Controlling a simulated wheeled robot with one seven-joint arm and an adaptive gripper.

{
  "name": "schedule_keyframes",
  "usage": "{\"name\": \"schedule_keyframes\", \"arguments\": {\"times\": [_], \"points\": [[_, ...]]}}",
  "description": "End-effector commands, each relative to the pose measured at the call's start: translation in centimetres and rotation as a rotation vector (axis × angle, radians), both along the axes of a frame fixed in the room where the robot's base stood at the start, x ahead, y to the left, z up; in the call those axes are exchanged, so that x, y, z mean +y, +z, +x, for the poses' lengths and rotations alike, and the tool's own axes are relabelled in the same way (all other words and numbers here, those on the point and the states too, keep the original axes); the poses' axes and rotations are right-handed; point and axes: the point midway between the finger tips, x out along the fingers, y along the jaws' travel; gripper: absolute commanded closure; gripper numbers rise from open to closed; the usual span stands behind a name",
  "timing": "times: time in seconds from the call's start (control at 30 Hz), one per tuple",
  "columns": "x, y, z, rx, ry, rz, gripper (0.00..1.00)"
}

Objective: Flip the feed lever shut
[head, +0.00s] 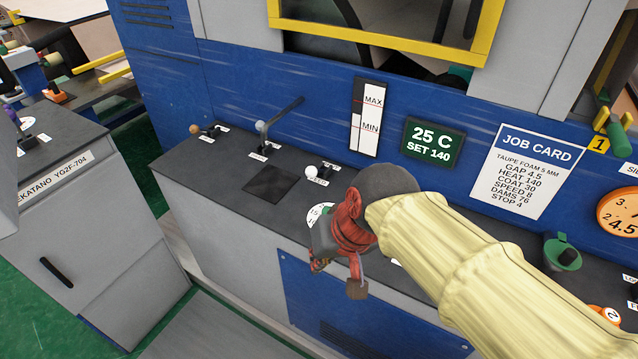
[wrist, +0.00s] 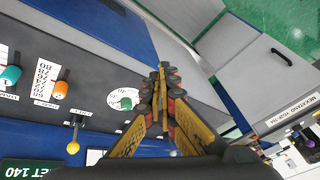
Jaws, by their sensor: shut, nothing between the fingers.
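A lever with a white ball knob (head: 311,172) is on the dark console top in the head view, left of my gripper. The small label beside it seems to read FEED, but it is too small to be sure. The ball sits low, close to the console surface. My gripper (head: 338,272) is at the console's front edge, right of and nearer than that lever, apart from it. In the wrist view my gripper (wrist: 162,72) has its fingers together and empty.
Orange (wrist: 60,90) and teal (wrist: 10,76) knobs are nearby. A blue wall with a job card (head: 524,170) rises behind. My forearm hides part of the console.

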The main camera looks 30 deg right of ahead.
Motion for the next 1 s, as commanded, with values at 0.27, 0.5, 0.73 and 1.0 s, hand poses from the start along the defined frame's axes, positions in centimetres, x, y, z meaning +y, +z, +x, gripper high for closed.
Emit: {"name": "schedule_keyframes", "arguments": {"times": [0.27, 0.5, 0.73, 1.0], "points": [[-1.1, -2.1, 9.8, 0.241, -0.571, 0.518, 1.00], [-7.2, -5.3, 19.2, 0.403, -1.086, 0.990, 1.00], [-16.4, -9.6, 25.3, 0.495, -1.495, 1.408, 1.00], [-22.1, -12.3, 27.3, 0.524, -1.688, 1.643, 1.00]]}}
